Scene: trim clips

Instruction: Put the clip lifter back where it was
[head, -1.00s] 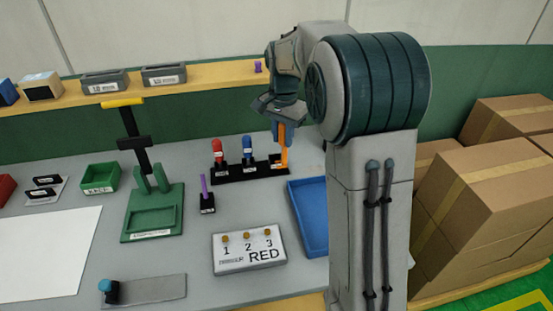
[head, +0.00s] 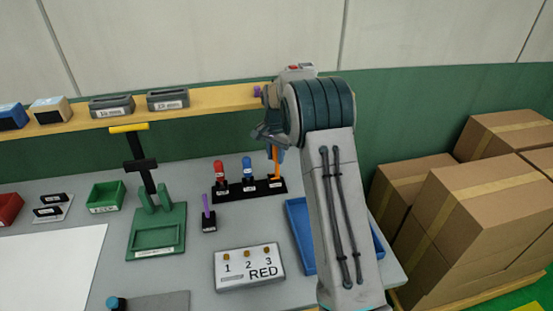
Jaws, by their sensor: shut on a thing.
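The orange tool (head: 276,162), which looks like the clip lifter, stands upright at the right end of the black rack (head: 235,192). My gripper (head: 272,146) is shut on its upper part, partly hidden by my own arm. The tool's lower end is at or just above the rack's right slot; I cannot tell whether it is seated. A red-handled tool (head: 219,174) and a blue-handled tool (head: 248,172) stand in the rack to its left.
A purple stick (head: 206,208) stands in a black holder left of the rack. A blue tray (head: 299,230) lies partly behind my arm. A white 1-2-3 RED panel (head: 249,268) is in front. A shelf (head: 215,100) runs behind; cardboard boxes (head: 470,210) stand at right.

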